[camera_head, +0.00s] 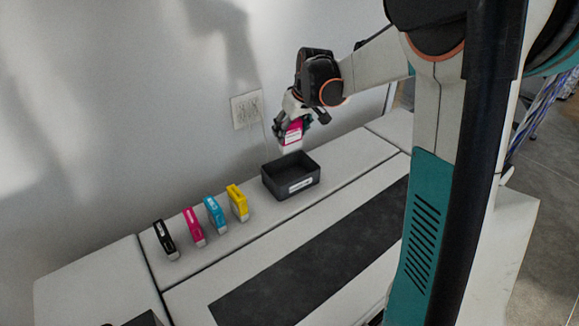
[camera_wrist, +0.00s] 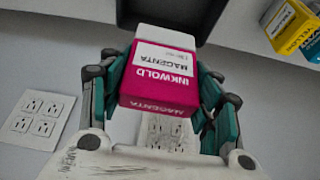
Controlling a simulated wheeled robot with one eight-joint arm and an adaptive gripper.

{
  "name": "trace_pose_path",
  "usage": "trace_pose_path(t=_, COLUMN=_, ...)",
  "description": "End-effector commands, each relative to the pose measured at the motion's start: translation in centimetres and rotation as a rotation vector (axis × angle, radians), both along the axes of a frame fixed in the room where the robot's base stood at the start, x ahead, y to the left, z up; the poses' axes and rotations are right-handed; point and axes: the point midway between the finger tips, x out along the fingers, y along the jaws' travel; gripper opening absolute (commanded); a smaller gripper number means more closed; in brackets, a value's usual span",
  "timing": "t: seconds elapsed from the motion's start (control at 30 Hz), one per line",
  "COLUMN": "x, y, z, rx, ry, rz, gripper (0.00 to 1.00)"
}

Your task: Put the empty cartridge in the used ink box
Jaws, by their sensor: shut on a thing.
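My gripper (camera_head: 292,128) is shut on a magenta cartridge (camera_head: 292,138) with a white lower part. In the wrist view the cartridge (camera_wrist: 160,78) sits between the two teal-padded fingers of my gripper (camera_wrist: 160,95), and its label reads INKWOLD MAGENTA. A black open box (camera_head: 291,187) with a white label on its front stands on the table just below and in front of the held cartridge. The cartridge is above the box's back left rim. The box also shows in the wrist view (camera_wrist: 190,14), beyond the cartridge. I cannot read the box's label.
A wall outlet (camera_head: 246,109) is on the wall behind. A dark mat (camera_head: 310,262) lies in front, clear of things.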

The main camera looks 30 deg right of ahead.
Motion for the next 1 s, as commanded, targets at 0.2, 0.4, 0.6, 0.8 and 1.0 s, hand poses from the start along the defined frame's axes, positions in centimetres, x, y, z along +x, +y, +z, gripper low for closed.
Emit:
trace_pose_path(t=0.2, x=0.0, y=0.0, z=-5.6, rx=0.000, ry=0.000, rz=0.000, gripper=0.30)
trace_pose_path(t=0.4, x=0.0, y=0.0, z=-9.1, rx=0.000, ry=0.000, rz=0.000, gripper=0.30)
trace_pose_path(t=0.6, x=0.0, y=0.0, z=-10.4, rx=0.000, ry=0.000, rz=0.000, gripper=0.30)
trace_pose_path(t=0.8, x=0.1, y=0.0, z=-12.7, rx=0.000, ry=0.000, rz=0.000, gripper=0.30)
trace_pose_path(t=1.0, x=0.0, y=0.0, z=-13.9, rx=0.000, ry=0.000, rz=0.000, gripper=0.30)
